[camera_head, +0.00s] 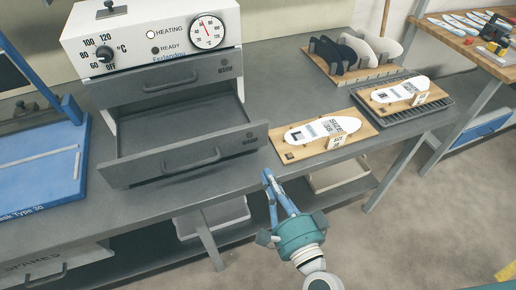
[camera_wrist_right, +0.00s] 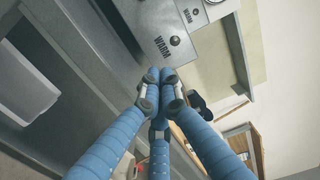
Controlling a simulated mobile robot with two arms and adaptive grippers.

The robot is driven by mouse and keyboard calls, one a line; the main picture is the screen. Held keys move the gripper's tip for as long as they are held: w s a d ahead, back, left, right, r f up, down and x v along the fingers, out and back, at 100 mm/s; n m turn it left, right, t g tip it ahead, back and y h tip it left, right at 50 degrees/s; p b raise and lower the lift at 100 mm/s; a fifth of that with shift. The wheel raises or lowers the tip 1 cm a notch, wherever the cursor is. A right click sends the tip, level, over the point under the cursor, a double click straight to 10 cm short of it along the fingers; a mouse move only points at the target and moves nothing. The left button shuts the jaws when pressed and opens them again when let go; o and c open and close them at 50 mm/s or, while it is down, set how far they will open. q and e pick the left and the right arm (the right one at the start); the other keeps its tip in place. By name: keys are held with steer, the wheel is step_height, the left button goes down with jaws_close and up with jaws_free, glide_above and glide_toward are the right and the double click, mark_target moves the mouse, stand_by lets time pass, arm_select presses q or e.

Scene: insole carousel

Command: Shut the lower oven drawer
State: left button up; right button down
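The oven's lower drawer (camera_head: 130,170) is pulled out in the head view, with its grey interior showing and a bar handle on its front. The upper drawer (camera_head: 140,91) above it looks shut. My right gripper (camera_head: 267,172) is at the bench's front edge, to the right of the lower drawer's front and apart from it. Its blue fingers are together and hold nothing. In the right wrist view the fingertips (camera_wrist_right: 160,76) meet just below the drawer front marked WARM (camera_wrist_right: 151,25). My left gripper is not in view.
Wooden boards with white insoles (camera_head: 322,128) lie on the bench right of the drawer. A rack of dark and white insoles (camera_head: 355,62) stands behind. A blue fixture (camera_head: 40,175) is at the left. Bins (camera_head: 213,217) sit under the bench.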

mark_target(252, 143)
steer(key=p+x, duration=0.1)
steer(key=x, duration=0.7)
steer(key=shift+w+p, duration=0.15)
steer(key=shift+p, duration=0.15)
steer(key=shift+w+a, duration=0.3)
steer(key=shift+w, duration=0.3)
steer(key=shift+f, duration=0.1)
